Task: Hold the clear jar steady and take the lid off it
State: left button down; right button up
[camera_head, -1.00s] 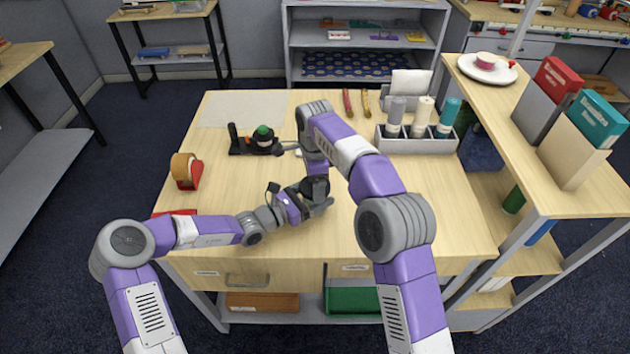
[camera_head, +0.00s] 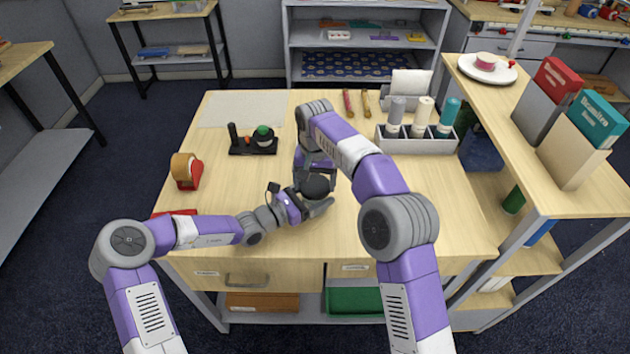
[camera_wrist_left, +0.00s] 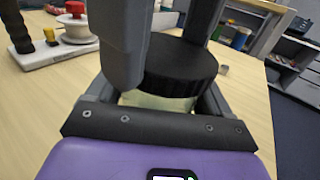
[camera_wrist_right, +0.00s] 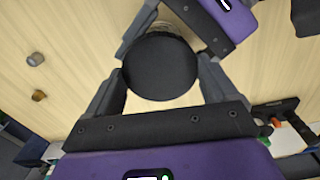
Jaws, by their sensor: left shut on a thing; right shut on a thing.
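The clear jar with its wide black lid (camera_head: 316,187) stands on the table near the middle front. A pale strip of the jar (camera_wrist_left: 155,101) shows under the lid (camera_wrist_left: 180,68) in the left wrist view; the rest is hidden. My left gripper (camera_head: 318,201) is shut on the jar from the left, below the lid. My right gripper (camera_wrist_right: 160,82) is shut on the lid, with one finger on each side of its rim (camera_wrist_right: 160,65). The lid looks level and directly over the jar. I cannot tell whether it still touches the jar.
A tape dispenser (camera_head: 186,172) is at the left edge. A grey bottle rack (camera_head: 415,146) stands at the back right. The table's right front is clear.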

jog(key=o, duration=0.9)
jog(key=shift+o, duration=0.2)
jog(key=shift+r, duration=2.3)
jog(key=m, duration=0.1)
jog(key=r+m, duration=0.1)
jog(key=m, duration=0.1)
jog(key=shift+a+r, duration=0.2)
jog(key=shift+r, duration=0.1)
jog(key=r+m, duration=0.1)
jog(key=m, duration=0.2)
jog(key=shift+r, duration=0.1)
jog(key=shift+d+r+m, duration=0.2)
jog(key=shift+r+m, duration=0.05)
jog(key=shift+m, duration=0.65)
jog(key=shift+f, duration=3.95)
